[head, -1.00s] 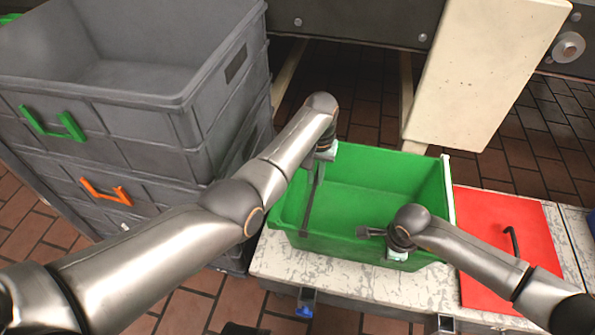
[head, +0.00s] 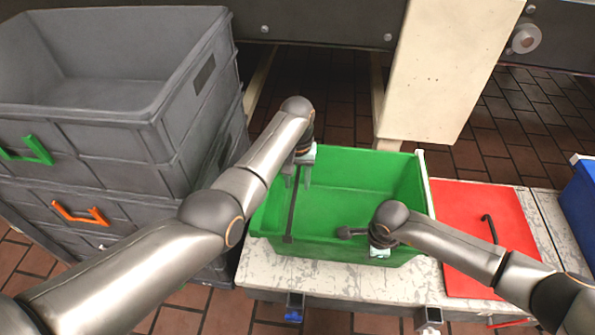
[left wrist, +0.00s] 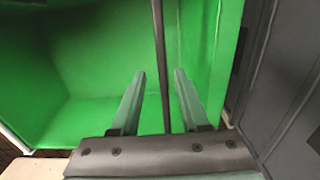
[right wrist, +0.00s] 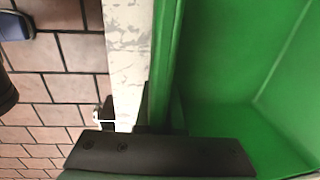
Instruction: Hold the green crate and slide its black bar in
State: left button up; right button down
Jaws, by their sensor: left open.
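The green crate (head: 405,205) stands on the light tabletop, open side up. Its thin black bar (head: 289,222) runs front to back across the crate's left part. My left gripper (head: 297,182) is open above the back part of the bar. In the left wrist view the bar (left wrist: 158,40) passes between the two parted fingers (left wrist: 160,75), with a gap on each side. My right gripper (head: 378,247) is at the crate's front wall. In the right wrist view it appears closed around that wall (right wrist: 165,60), and its fingertips are mostly hidden.
Stacked grey bins (head: 90,130) stand close to the crate's left side. A red panel (head: 480,225) with a black hooked handle (head: 490,228) lies right of the crate. A cream post (head: 440,80) rises behind. A blue container (head: 582,195) is at the far right.

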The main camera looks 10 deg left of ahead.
pick_arm(q)
notch_tip(320, 180, up, 12)
pick_arm(e)
jog(key=shift+a, duration=0.2)
pick_arm(q)
jog(key=shift+f, duration=0.1)
dwell(0.3)
pick_arm(e)
jog(key=c, duration=0.9)
grip_release()
jog(key=shift+d, duration=0.15)
pick_arm(q)
notch_tip(320, 180, up, 8)
jog(key=p, duration=0.8)
send_over(297, 186)
pick_arm(e)
jog(key=r, duration=0.6)
jog(key=s+r, duration=0.1)
jog(key=r, duration=0.2)
jog(key=o, duration=0.6)
